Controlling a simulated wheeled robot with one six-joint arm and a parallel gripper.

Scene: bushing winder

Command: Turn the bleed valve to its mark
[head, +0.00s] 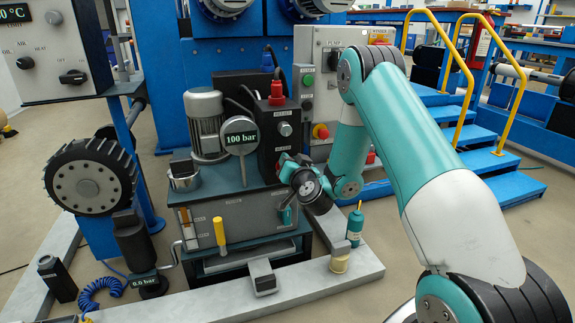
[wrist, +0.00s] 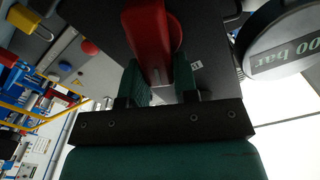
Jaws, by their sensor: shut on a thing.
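My gripper (head: 286,160) is at the front of the black valve block (head: 270,135) on the hydraulic unit in the head view. In the wrist view my gripper (wrist: 161,82) has its two green fingers on either side of a red handle (wrist: 148,40), which I take as the bleed valve's handle, and is shut on it. The handle's round red base shows behind it on the dark block face. I cannot make out the mark in either view.
A round gauge (head: 240,137) reading 100 bar stands just left of the block and is close to my gripper in the wrist view. A motor (head: 206,122), a metal pot (head: 184,176) and a yellow-handled lever (head: 219,232) are further left. Blue steps (head: 490,160) stand at right.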

